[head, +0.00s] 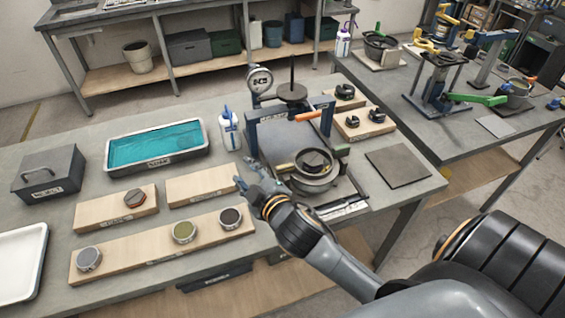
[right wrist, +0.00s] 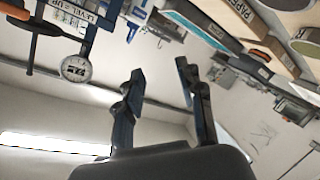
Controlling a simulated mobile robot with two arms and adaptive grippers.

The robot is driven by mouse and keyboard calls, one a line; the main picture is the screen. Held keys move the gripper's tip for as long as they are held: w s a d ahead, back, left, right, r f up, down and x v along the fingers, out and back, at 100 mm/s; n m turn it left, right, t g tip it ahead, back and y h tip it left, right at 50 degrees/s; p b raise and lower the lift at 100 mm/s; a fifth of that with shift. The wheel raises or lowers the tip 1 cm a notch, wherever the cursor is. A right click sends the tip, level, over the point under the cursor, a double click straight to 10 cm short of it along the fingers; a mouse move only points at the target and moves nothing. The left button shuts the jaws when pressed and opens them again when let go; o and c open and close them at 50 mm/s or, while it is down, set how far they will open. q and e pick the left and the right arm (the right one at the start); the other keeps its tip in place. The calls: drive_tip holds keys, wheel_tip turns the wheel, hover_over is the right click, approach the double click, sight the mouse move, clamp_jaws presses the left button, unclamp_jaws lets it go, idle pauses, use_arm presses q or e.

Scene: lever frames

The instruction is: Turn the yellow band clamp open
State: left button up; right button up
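My right gripper (head: 252,180) is over the near bench, left of a round grey pan (head: 313,181). In the right wrist view its two dark blue fingers (right wrist: 164,78) are apart with nothing between them. My left gripper is not in view.
A blue press frame with an orange handle (head: 308,115) and a gauge (head: 260,80) stand behind the pan. A white bottle (head: 229,129), a teal-filled tray (head: 112,173) and wooden boards (head: 160,251) are nearby. A dark flat plate (head: 398,166) lies right of the pan.

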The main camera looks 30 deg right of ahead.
drive_tip(key=w+a+r+n+t+y, duration=0.2)
drive_tip(key=a+r+n+y, duration=0.35)
drive_tip(key=r+n, duration=0.2)
drive_tip(key=w+a+r+n+t+y, duration=0.2)
drive_tip(key=w+a+r+n+y, duration=0.15)
drive_tip(key=r+n+y, duration=0.45)
drive_tip(key=s+a+r+n+g+y, duration=0.3)
drive_tip(key=a+n+g+y, duration=0.35)
drive_tip(key=n, duration=0.55)
drive_tip(key=n+g+h, duration=1.3)
drive_tip(key=n+h, duration=0.2)
drive_tip(key=h, duration=0.4)
hover_over(284, 166)
wheel_tip(284, 166, down, 11)
wheel_tip(284, 166, down, 12)
drive_tip(key=p, duration=0.3)
drive_tip(key=shift+r+p, duration=0.2)
drive_tip(key=shift+p, duration=0.2)
drive_tip(key=shift+f, duration=0.65)
